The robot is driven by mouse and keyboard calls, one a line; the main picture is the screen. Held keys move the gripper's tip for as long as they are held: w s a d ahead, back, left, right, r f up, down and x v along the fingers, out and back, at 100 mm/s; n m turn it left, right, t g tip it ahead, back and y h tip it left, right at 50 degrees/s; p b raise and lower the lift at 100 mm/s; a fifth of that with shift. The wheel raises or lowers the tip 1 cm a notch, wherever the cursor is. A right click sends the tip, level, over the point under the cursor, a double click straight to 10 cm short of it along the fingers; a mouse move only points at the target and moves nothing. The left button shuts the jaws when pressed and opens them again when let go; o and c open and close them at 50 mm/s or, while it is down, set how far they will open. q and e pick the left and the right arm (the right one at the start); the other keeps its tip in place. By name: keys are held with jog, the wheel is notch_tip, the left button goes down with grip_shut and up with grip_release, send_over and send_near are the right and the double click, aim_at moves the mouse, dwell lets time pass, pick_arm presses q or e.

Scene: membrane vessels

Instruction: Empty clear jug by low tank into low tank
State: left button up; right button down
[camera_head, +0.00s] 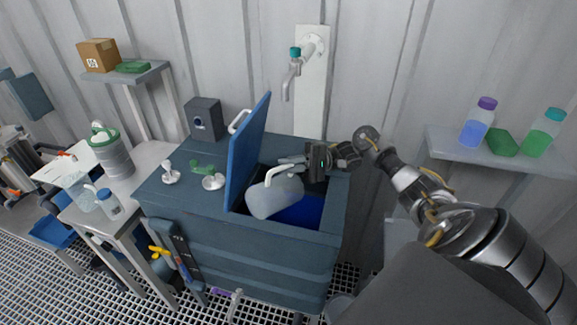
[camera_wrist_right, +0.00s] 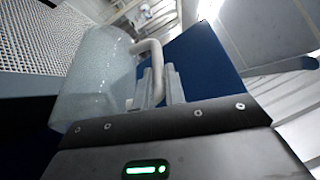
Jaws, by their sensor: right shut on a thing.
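The clear jug (camera_head: 275,197) is tilted on its side over the open hatch of the low blue-grey tank (camera_head: 235,250). Its pale handle (camera_wrist_right: 152,75) is between the fingers of my right gripper (camera_head: 290,161), which is shut on it. In the right wrist view the jug's cloudy, clear body (camera_wrist_right: 95,80) lies left of the fingers (camera_wrist_right: 158,88), with some droplets or specks on it. Blue shows inside the tank (camera_head: 302,212) under the jug. The tank's blue lid (camera_head: 245,155) stands open on the left of the hatch. My left gripper is not in view.
A tap (camera_head: 293,75) hangs on the wall behind the tank. A dark box (camera_head: 205,119) stands on the tank's back left. A bench at left holds another clear jug (camera_head: 80,192) and a blue-capped bottle (camera_head: 108,204). Bottles stand on the right shelf (camera_head: 470,152).

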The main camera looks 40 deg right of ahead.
aim_at(281, 167)
jog(key=shift+d+f+t+y+b, duration=0.2)
jog(key=shift+d+t+y+b, duration=0.2)
jog(key=shift+d+b, duration=0.3)
jog(key=shift+w+d+m+y+b, duration=0.1)
jog(key=shift+d+m+y+b, duration=0.3)
jog(key=shift+m+b, duration=0.15)
jog(key=shift+r, duration=0.1)
dwell(1.2)
